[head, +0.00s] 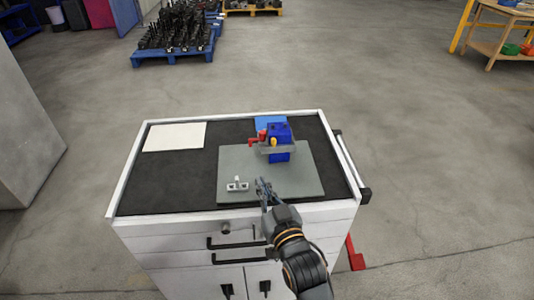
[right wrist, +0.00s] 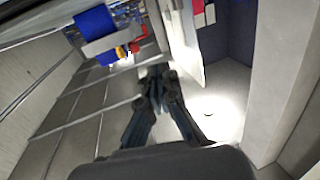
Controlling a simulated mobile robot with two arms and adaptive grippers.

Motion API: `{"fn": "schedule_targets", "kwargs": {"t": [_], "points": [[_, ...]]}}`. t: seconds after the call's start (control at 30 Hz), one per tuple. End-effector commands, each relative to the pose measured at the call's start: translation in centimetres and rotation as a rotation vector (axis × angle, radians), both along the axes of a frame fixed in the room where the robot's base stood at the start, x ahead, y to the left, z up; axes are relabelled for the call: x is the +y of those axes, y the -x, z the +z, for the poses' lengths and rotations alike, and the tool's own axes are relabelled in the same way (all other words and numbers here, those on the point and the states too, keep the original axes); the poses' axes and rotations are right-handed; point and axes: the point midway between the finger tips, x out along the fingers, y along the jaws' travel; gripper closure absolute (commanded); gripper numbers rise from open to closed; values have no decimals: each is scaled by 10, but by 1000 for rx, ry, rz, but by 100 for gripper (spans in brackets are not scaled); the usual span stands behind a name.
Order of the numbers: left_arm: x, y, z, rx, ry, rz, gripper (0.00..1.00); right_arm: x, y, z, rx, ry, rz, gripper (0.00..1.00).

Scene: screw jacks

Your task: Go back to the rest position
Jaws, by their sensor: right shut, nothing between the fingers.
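My right gripper (head: 264,190) is shut and empty. In the head view its fingertips appear over the front part of the grey plate (head: 300,185), just right of a small silver part (head: 238,185). In the right wrist view the fingers (right wrist: 155,75) come together at their tips. A blue block (head: 279,133) with a grey bracket and red and yellow parts stands on the plate, behind and apart from the gripper. The blue block also shows at the upper left of the right wrist view (right wrist: 93,22). My left gripper is not in view.
The plate lies on the black top of a white drawer cabinet (head: 130,190). A white sheet (head: 175,137) lies at the back left. A blue pallet (head: 180,55) with dark parts and a wooden table (head: 490,45) stand farther off. The floor to the right is clear.

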Motion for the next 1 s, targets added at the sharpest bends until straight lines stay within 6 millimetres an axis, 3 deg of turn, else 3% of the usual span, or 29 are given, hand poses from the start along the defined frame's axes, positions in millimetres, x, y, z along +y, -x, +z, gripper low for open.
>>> {"fn": "schedule_targets", "kwargs": {"t": [0.2, 0.27, 0.37, 0.5, 0.6, 0.8, 1.0], "points": [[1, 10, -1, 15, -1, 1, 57, -7, 4, -7, 31, 10, -9, 100], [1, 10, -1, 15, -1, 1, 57, -18, 9, -20, 82, 26, -22, 100], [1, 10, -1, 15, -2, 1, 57, -49, 27, -52, 229, 70, -59, 100], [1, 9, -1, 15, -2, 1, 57, -107, 77, -104, 507, 154, -119, 100], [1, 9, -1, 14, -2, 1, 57, -142, 119, -130, 686, 208, -150, 100], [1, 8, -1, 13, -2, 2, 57, -186, 187, -151, 932, 286, -186, 100], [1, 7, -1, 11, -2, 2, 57, -216, 242, -157, 1111, 345, -208, 100]]}}
